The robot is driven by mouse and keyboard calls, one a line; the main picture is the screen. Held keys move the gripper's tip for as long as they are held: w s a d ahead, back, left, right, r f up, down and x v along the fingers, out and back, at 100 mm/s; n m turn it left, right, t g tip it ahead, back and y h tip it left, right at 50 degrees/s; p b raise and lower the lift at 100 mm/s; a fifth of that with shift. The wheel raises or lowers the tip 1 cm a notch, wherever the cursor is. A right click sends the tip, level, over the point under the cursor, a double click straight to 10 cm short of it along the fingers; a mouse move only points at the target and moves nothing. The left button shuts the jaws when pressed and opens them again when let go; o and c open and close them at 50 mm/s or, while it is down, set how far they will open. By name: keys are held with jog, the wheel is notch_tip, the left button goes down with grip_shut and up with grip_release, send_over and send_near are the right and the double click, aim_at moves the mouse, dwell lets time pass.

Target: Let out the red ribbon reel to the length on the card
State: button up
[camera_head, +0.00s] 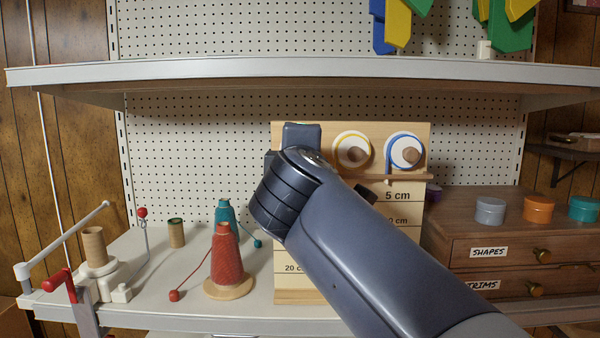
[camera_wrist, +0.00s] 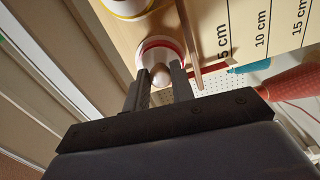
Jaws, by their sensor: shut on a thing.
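The red ribbon reel (camera_wrist: 153,43), a white disc with a red rim, shows in the wrist view on the wooden board (camera_wrist: 205,22). My gripper (camera_wrist: 159,76) is at its front, with its fingers on both sides of the round wooden knob (camera_wrist: 160,71), shut on it. A red strip, apparently the ribbon, shows just past the wooden bar (camera_wrist: 189,55), near the 5 cm mark; its end is not clear. In the head view my arm hides the red reel and my fingers. The board (camera_head: 296,296) carries cm marks. I cannot make out a length card.
A yellow reel (camera_head: 341,138) and a blue reel (camera_head: 394,143) sit on the board, right of my arm. A red thread cone (camera_head: 227,262) and a teal cone (camera_head: 224,213) stand at left. A drawer cabinet (camera_head: 520,238) stands at right. A shelf (camera_head: 300,74) runs overhead.

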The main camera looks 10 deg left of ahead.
jog(key=shift+a+f+m+b, duration=0.15)
jog(key=shift+m+b, duration=2.5)
jog(key=shift+m, duration=2.1)
jog(key=shift+f+m+b, duration=0.1)
jog(key=shift+m+b, duration=2.5)
jog(key=shift+m, duration=2.15)
jog(key=o, duration=0.9)
jog(key=shift+o, duration=0.2)
jog(key=shift+r, duration=0.1)
jog(key=shift+s, duration=0.15)
jog(key=v, duration=1)
jog(key=shift+s+b, duration=0.25)
jog(key=shift+b, duration=0.1)
